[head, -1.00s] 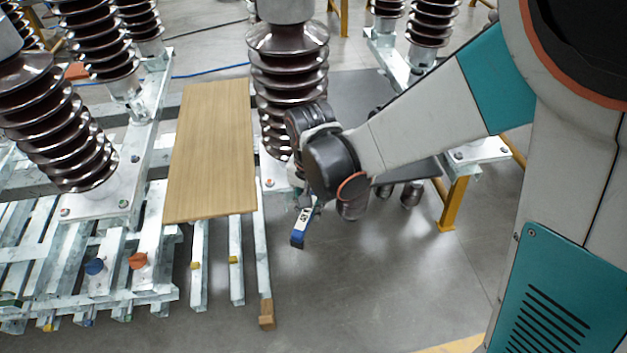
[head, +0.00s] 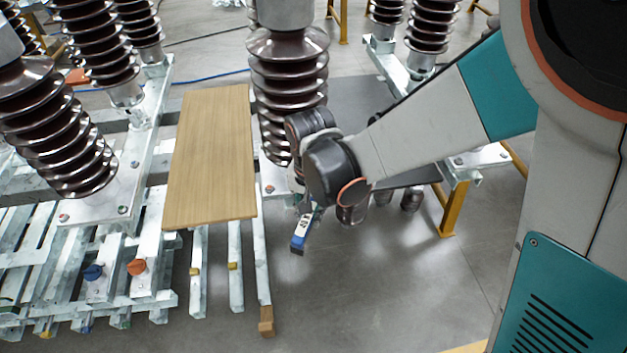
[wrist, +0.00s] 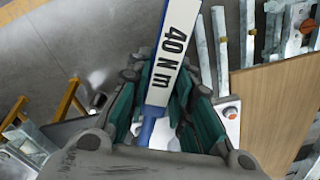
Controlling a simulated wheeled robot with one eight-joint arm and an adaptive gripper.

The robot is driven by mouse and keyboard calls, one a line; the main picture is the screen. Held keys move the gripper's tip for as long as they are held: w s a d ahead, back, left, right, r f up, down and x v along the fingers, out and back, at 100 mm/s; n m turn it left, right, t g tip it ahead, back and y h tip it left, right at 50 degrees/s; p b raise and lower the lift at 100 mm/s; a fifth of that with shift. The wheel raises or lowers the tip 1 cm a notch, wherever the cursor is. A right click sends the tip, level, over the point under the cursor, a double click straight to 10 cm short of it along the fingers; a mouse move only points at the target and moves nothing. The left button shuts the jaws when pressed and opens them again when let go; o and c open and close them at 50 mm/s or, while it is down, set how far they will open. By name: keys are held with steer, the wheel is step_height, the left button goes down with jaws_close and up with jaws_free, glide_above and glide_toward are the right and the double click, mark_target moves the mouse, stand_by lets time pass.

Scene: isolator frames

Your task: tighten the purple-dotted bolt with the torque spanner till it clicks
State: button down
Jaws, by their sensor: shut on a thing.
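The torque spanner (head: 303,233) has a white handle with a blue end and hangs out below my gripper (head: 302,203) in the head view. In the wrist view the spanner (wrist: 172,55) shows the print "40 N m". It lies between the dark green fingers of my gripper (wrist: 158,108), which is shut on it. The spanner's head is hidden behind the gripper. A bolt with a reddish mark (wrist: 230,112) sits on a pale plate beside the fingers. I cannot make out a purple dot on any bolt.
A wooden board (head: 210,160) lies left of the gripper. A brown ribbed insulator (head: 288,75) stands close behind it. Galvanised rails with blue (head: 93,272) and orange (head: 137,267) knobs are at lower left. Grey floor (head: 370,290) is clear in front.

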steer(key=shift+f+b, duration=0.9)
steer(key=shift+f, duration=0.15)
stand_by(0.4)
